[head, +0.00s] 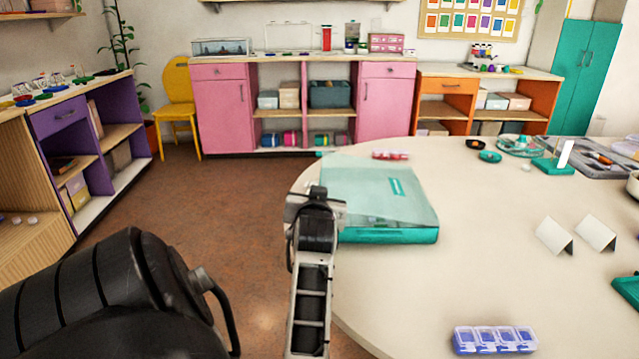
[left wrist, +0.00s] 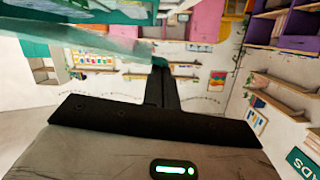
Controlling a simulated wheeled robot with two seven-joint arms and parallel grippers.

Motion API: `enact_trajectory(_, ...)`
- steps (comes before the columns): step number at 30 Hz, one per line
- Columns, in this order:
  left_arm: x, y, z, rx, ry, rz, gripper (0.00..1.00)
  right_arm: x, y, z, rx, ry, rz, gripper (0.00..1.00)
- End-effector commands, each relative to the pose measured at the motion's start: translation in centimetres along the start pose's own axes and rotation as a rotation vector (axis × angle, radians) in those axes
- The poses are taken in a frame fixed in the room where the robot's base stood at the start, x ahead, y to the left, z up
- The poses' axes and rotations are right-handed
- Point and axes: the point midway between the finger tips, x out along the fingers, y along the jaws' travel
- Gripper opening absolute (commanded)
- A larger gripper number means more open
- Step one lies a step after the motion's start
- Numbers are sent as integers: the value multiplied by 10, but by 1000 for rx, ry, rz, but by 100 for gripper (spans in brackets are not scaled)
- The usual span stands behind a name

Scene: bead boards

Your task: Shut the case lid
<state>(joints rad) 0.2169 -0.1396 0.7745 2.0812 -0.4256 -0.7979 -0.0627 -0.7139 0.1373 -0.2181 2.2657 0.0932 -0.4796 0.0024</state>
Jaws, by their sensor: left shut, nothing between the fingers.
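The teal case (head: 390,236) lies on the left part of the round table. Its pale, see-through teal lid (head: 375,190) extends over it and carries a small label. In the head view I cannot tell whether the lid lies fully flat. My left gripper (head: 316,197) is at the case's left edge, shut and empty, and hides part of that edge. The left wrist view appears upside down; a teal slab of the case (left wrist: 95,42) passes close by the fingers (left wrist: 160,68). Contact cannot be told. My right gripper is out of view.
The table (head: 480,270) is clear in front of the case. A blue bead organiser (head: 494,340) lies near the front. Two folded white cards (head: 554,236) stand to the right. A red bead box (head: 390,155) lies behind the case, and trays and dishes stand at the back right.

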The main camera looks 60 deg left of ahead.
Motion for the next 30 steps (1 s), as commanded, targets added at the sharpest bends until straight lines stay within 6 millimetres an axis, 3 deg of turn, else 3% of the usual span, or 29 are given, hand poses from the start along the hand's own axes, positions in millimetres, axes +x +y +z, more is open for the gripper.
enact_trajectory(9, 7, 3, 17, -64, -1, 17, 0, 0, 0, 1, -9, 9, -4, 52)
enact_trajectory(30, 5, 2, 11, -50, 2, 13, 0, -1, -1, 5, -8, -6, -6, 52)
